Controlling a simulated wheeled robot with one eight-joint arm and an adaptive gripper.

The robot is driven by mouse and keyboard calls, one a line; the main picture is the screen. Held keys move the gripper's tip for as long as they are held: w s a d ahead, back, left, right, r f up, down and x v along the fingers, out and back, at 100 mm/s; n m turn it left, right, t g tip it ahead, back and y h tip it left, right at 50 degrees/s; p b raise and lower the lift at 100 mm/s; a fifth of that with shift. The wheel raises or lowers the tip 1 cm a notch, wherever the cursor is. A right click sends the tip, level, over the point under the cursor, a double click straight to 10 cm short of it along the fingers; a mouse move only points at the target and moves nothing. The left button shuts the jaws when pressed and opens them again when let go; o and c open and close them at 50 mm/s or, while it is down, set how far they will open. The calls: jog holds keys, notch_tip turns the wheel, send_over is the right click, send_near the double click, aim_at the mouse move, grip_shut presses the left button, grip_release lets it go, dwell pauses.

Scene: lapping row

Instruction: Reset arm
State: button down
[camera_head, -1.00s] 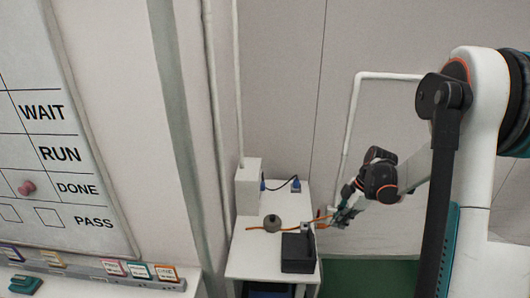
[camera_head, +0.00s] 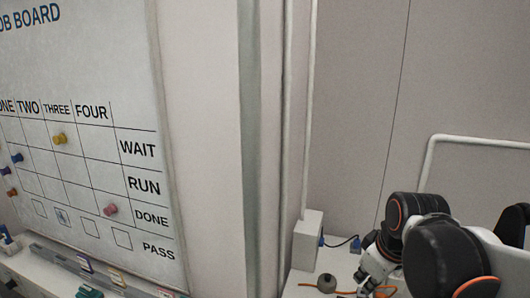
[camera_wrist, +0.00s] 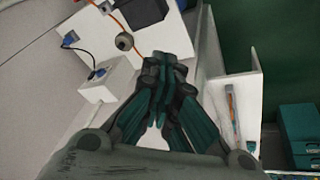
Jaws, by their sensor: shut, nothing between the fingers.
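My gripper (camera_wrist: 165,68) is shut and empty in the wrist view, its teal and grey fingers meeting in the upper middle. In the head view my gripper (camera_head: 371,284) shows at the lower right, in front of the small white table and partly cut by the bottom edge. The white table (camera_wrist: 160,48) lies beyond the fingertips in the wrist view. On it are a grey round knob-like piece (camera_wrist: 124,41) with an orange cord, a black box (camera_wrist: 140,10) and a white box (camera_wrist: 105,80). No object is held.
The job board (camera_head: 80,150) with coloured pegs fills the left of the head view, above a ledge with labelled blocks. A white post (camera_head: 307,240) stands by the wall. Teal boxes (camera_wrist: 300,128) and a white tray (camera_wrist: 240,100) show at right in the wrist view.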

jog(key=s+a+m+t+b, duration=0.1)
jog(key=s+a+m+t, duration=0.1)
jog(key=s+m, duration=0.5)
jog(key=shift+s+f+t, duration=0.15)
jog(key=shift+s+t, duration=0.35)
jog(key=shift+s, duration=0.7)
